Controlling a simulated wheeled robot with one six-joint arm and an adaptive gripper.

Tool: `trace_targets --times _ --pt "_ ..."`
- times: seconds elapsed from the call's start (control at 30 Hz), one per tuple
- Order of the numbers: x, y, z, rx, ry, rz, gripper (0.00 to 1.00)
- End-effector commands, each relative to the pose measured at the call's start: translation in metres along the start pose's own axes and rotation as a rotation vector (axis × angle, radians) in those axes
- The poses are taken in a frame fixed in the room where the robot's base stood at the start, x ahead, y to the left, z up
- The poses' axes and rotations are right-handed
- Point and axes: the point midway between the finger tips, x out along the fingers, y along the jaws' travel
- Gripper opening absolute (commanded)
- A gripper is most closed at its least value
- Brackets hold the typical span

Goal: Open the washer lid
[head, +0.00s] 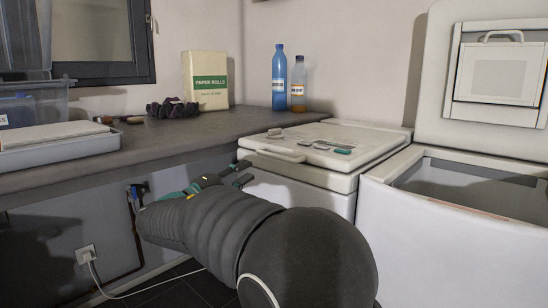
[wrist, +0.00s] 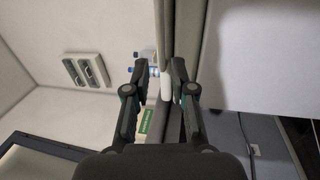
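The closed white top-loader (head: 300,185) stands in the middle of the head view, its flat lid (head: 345,137) down. A pale handle bar (head: 272,152) runs along the lid's front left edge. My gripper (head: 241,173) is at the front left corner of this machine, just below the handle's level. In the wrist view my gripper (wrist: 160,68) is open, its fingers apart. A pale rounded piece (wrist: 166,88), perhaps the handle's end, shows between the fingers. I cannot tell whether they touch it. The white front (wrist: 260,50) fills the upper right there.
A second top-loader (head: 440,235) stands close on the right with its lid (head: 490,75) raised. Small items (head: 335,146) lie on the closed lid. The counter (head: 150,140) at left holds a paper rolls box (head: 206,82), a blue bottle (head: 279,80) and an orange bottle (head: 298,90).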

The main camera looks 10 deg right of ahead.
Motion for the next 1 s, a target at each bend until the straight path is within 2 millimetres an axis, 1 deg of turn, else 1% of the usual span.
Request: trace_targets --times 0.03,0.2,0.4,0.5,0.7,1.0 --pt "0.011 0.000 0.001 -0.001 -0.005 0.001 0.24" --pt "0.043 0.000 0.001 0.000 -0.005 -0.001 0.24" --pt "0.079 0.000 0.001 -0.001 -0.004 -0.001 0.24" --pt "0.093 0.000 0.001 -0.001 -0.003 -0.002 0.24" --pt "0.109 0.000 0.001 -0.001 -0.001 -0.001 0.24" --pt "0.112 0.000 0.001 -0.001 0.000 -0.002 0.24"
